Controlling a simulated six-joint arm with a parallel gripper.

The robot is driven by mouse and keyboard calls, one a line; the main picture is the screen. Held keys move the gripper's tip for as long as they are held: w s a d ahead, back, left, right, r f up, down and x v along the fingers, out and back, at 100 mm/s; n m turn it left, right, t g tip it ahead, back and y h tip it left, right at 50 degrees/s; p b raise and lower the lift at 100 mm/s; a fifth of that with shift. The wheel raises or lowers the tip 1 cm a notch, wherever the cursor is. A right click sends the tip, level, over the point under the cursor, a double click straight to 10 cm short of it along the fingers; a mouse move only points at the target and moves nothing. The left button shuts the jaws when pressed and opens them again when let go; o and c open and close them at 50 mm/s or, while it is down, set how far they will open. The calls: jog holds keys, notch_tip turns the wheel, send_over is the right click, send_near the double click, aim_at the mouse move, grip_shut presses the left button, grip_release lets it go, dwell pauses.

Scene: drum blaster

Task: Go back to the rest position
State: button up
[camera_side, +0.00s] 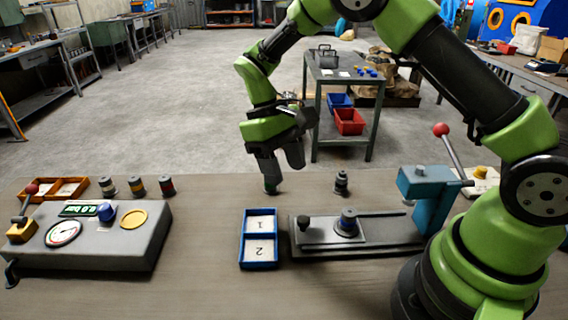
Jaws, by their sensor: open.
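My gripper (284,177) points down above the far edge of the workbench (200,290), behind the blue two-compartment tray (244,238) marked 1 and 2. My green arm arches in from the right side of the picture.
A grey control box (130,250) with a gauge stands at left, near small banded cylinders (137,187) and an orange tray (72,181). A blue lever machine (430,188) with a grey base stands at right. A dark cylinder (342,183) stands right of my gripper.

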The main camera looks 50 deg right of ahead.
jog(key=s+r+m+t+y, duration=0.15)
jog(key=s+r+t, duration=0.35)
jog(key=r, duration=0.8)
jog(key=s+r+m+t, duration=0.1)
jog(key=s+r+t, duration=0.1)
jog(key=s, duration=0.4)
jog(key=s+r+m+t, duration=0.1)
jog(key=s+r+t, duration=0.2)
jog(key=s, duration=0.3)
jog(key=shift+s+d+t, duration=0.3)
jog(key=shift+d+t, duration=0.15)
jog(key=shift+t, duration=0.35)
